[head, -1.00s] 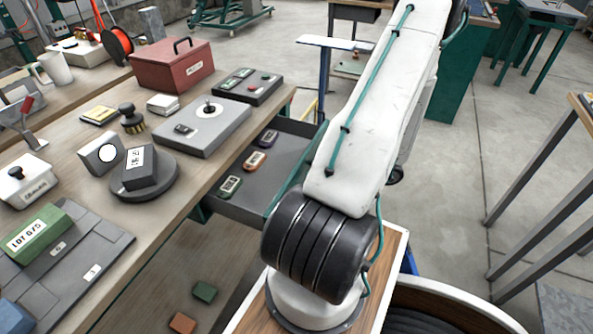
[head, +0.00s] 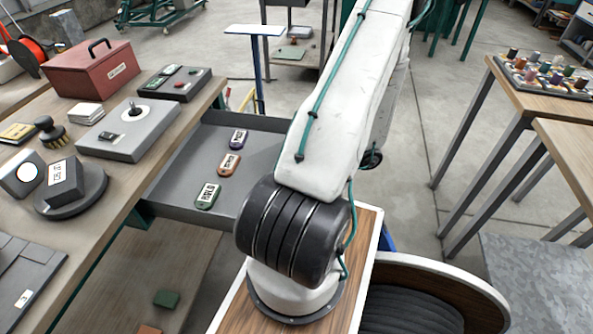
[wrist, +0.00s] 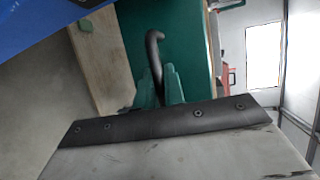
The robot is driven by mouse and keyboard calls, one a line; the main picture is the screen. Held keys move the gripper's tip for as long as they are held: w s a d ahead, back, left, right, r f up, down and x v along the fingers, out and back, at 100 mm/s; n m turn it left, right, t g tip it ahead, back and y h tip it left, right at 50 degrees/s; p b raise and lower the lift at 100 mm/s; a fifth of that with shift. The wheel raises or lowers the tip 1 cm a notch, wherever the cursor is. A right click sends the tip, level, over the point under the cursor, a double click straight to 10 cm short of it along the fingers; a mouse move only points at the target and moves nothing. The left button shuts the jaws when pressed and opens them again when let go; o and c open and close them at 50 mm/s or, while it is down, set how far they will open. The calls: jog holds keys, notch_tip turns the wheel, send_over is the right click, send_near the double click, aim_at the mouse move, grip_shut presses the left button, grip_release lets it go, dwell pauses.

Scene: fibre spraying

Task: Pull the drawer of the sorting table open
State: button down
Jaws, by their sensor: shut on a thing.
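The sorting table (head: 118,205) stands at the left in the head view. Its grey drawer (head: 180,180) sticks out well to the right of the tabletop. Three labelled tags lie in it: a green tag (head: 208,196), an orange tag (head: 229,164) and a purple tag (head: 238,139). My arm hides the drawer's right end and my gripper in the head view. In the wrist view the drawer's green front (wrist: 110,45) fills the upper middle. My gripper (wrist: 160,88) is shut on the dark curved drawer handle (wrist: 154,45), whose bent end shows beyond the fingers.
On the tabletop are a red box (head: 92,70), a grey panel with a knob (head: 125,130), a black round stand (head: 70,198) and a brush (head: 49,131). A wooden table with spools (head: 545,80) stands at the right. Open concrete floor (head: 425,150) lies between.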

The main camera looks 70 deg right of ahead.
jog(key=c, duration=1.8)
grip_release()
jog(key=v, duration=0.7)
jog(key=shift+s+d+r, duration=0.1)
jog(key=shift+s+d, duration=0.1)
jog(key=shift+s, duration=0.1)
